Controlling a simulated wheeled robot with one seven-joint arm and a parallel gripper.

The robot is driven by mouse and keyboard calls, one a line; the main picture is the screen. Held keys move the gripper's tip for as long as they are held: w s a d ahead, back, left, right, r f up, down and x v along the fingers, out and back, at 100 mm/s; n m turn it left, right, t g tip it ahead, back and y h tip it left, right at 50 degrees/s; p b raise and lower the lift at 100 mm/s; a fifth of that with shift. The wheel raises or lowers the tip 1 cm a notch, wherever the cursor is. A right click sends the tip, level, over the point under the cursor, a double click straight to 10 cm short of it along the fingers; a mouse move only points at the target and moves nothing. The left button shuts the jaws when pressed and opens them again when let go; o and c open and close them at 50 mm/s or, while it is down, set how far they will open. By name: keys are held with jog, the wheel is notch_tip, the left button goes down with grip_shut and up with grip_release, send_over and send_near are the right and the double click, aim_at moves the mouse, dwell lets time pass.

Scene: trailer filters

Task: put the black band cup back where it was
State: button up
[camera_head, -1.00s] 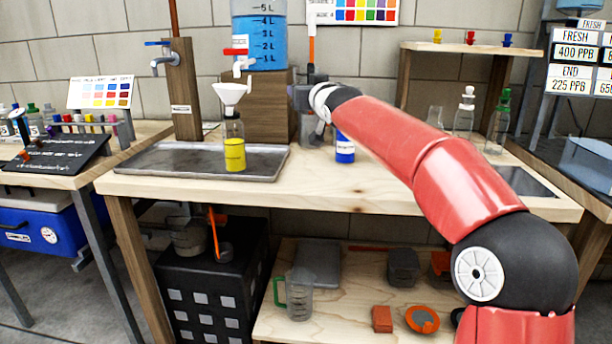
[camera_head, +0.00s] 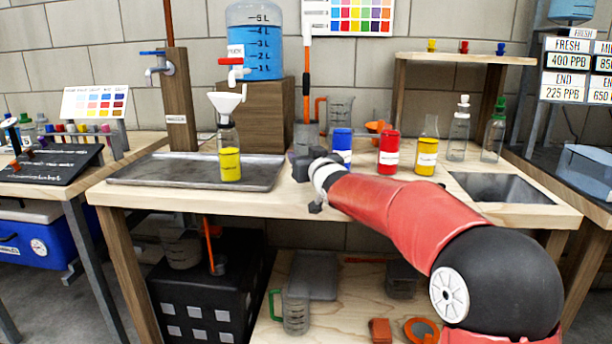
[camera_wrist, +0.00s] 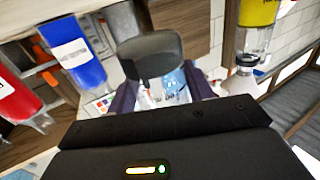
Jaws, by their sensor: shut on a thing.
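My gripper (camera_wrist: 163,92) is shut on the black band cup (camera_wrist: 150,56). In the wrist view its broad black band shows between the two dark fingers, with clear, see-through material around it. In the head view my gripper (camera_head: 304,168) is over the middle of the bench, right of the metal tray and in front of the blue container.
Blue (camera_head: 341,147), red (camera_head: 389,156) and yellow (camera_head: 426,158) containers stand right of my gripper. A metal tray (camera_head: 140,172) holds a yellow-filled bottle (camera_head: 230,165) with a funnel. A clear jug (camera_head: 341,110) stands behind.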

notch_tip(320, 180, down, 4)
jog(key=shift+f, duration=0.1)
jog(key=o, duration=1.1)
jog(key=b+v, duration=0.1)
jog(key=v, duration=1.1)
jog(key=shift+s+b, duration=0.15)
jog(key=shift+b, duration=0.25)
jog(key=s+d+f+m+g+h, duration=0.2)
jog(key=s+d+f+g+h, duration=0.15)
jog(key=s+d, duration=0.35)
jog(key=s+d+f+m+g+h, duration=0.2)
jog(key=s+d+f+h, duration=0.15)
jog(key=s+d, duration=0.45)
jog(key=s+f+g, duration=0.1)
jog(key=s+f, duration=0.1)
jog(key=s, duration=0.4)
jog(key=s+f+g, duration=0.2)
jog(key=s+f, duration=0.1)
jog(key=s, duration=0.4)
jog(key=s+d+f+g, duration=0.1)
jog(key=s+f+g, duration=0.1)
jog(key=s, duration=0.5)
jog(key=shift+d+f+m, duration=0.15)
jog(key=shift+f+m, duration=0.25)
jog(key=shift+f, duration=0.35)
